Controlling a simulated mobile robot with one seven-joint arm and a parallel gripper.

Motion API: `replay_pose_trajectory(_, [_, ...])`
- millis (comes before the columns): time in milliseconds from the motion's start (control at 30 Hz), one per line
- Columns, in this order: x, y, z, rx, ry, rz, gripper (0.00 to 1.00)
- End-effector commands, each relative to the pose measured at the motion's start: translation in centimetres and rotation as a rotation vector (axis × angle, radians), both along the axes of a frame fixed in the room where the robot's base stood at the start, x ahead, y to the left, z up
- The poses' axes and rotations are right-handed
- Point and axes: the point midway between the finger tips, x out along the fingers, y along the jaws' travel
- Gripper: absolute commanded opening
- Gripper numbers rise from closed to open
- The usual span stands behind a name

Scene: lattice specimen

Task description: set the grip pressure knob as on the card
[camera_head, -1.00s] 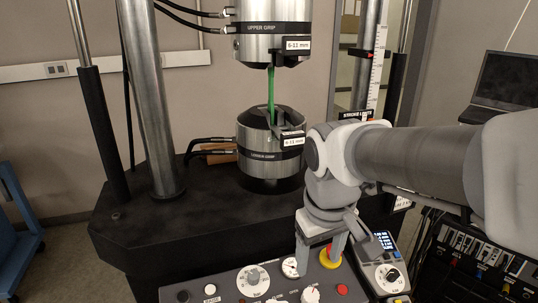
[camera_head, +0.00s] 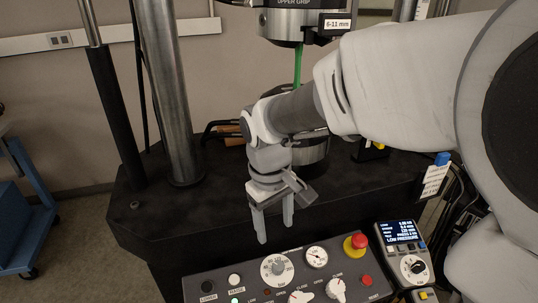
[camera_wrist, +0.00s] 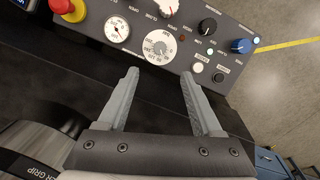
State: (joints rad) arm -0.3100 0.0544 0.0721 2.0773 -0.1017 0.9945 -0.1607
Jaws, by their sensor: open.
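The grip pressure knob appears to be the large white dial with printed numbers (camera_head: 277,268) on the grey control panel; it also shows in the wrist view (camera_wrist: 160,46). Its setting is too small to read. My gripper (camera_head: 275,236) is open and empty, fingers down, just behind the dial. In the wrist view, the fingertips of my gripper (camera_wrist: 160,74) are spread, with the dial just beyond the gap. A white card (camera_head: 435,180) hangs at the right under a blue clip; its writing is not legible. A round gauge (camera_head: 316,257) sits right of the dial.
A red emergency button on yellow (camera_head: 355,245) rises at the panel's right. Other knobs and buttons line the panel. A control box display (camera_head: 402,232) reads "LOW PRESSURE". The green specimen (camera_head: 298,65) and upper grip (camera_head: 290,22) stand behind. The black machine base is clear to the left.

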Motion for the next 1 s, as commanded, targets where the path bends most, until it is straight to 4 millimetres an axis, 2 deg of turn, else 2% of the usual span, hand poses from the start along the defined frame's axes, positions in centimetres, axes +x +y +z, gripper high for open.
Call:
replay_pose_trajectory(33, [0.0, -0.1, -1.5, -0.003, 0.006, 0.0, 0.67])
replay_pose_trajectory(100, [0.0, -0.2, -3.1, -0.002, 0.005, 0.0, 0.67])
replay_pose_trajectory(500, [0.4, -0.8, -11.4, -0.001, 0.004, 0.0, 0.67])
replay_pose_trajectory(700, [0.6, -0.9, -13.5, 0.0, 0.002, 0.0, 0.67])
replay_pose_trajectory(1000, [0.7, -1.0, -14.1, 0.0, 0.0, 0.0, 0.67])
